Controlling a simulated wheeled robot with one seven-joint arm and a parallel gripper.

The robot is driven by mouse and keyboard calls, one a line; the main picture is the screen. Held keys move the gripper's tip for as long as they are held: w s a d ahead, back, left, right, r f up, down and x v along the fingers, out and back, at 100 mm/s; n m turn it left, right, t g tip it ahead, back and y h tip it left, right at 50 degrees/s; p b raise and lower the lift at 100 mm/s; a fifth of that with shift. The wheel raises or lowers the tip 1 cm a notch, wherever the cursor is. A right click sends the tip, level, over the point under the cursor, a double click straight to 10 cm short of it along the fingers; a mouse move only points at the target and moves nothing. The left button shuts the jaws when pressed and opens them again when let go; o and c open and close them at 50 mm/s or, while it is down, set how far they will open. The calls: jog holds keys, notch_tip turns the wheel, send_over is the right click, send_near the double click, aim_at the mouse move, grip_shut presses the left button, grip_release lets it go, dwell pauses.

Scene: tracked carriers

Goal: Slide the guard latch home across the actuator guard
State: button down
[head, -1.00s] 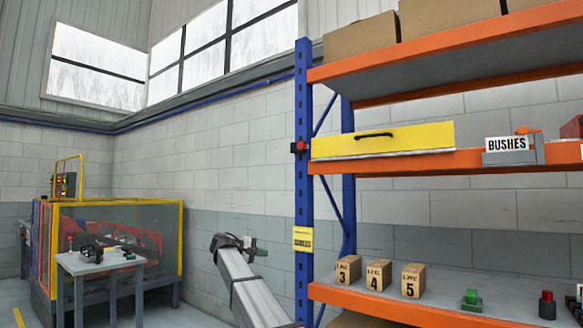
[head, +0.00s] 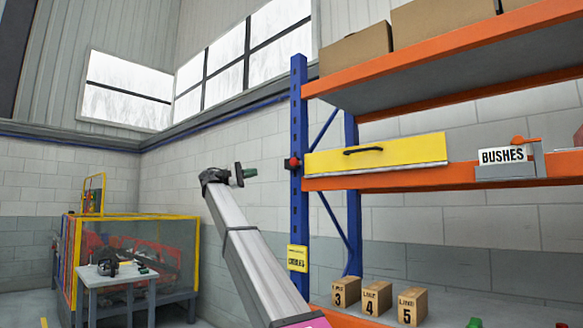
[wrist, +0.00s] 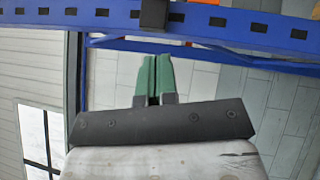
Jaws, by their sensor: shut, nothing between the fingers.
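My gripper (head: 250,173) is raised in front of the grey block wall, left of the blue rack upright. Its green fingers are shut with nothing between them, and they also show in the wrist view (wrist: 158,62). A small black piece with a red knob (head: 292,163) sits on the upright, to the right of the fingertips in the head view. I cannot tell whether either is the guard latch. No actuator guard is clearly identifiable.
The orange-and-blue rack holds a yellow drawer (head: 375,154), a BUSHES bin (head: 507,172) and several numbered blocks. A yellow-framed enclosure (head: 150,217) and a small grey table (head: 118,278) stand at left. The space around my gripper looks clear.

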send_near(295, 164)
jog(key=w+d, duration=0.1)
jog(key=w, duration=0.1)
jog(key=w+d, duration=0.1)
jog(key=w, duration=0.3)
jog(key=shift+d+r, duration=0.4)
jog(key=shift+s+d+r, duration=0.3)
jog(key=shift+s+d, duration=0.4)
jog(key=shift+s+d+r, duration=0.25)
jog(key=shift+s+d, duration=0.4)
jog(key=shift+s, duration=0.05)
jog(key=s+d, duration=0.3)
jog(key=shift+s+d, duration=0.1)
jog(key=shift+s, duration=0.05)
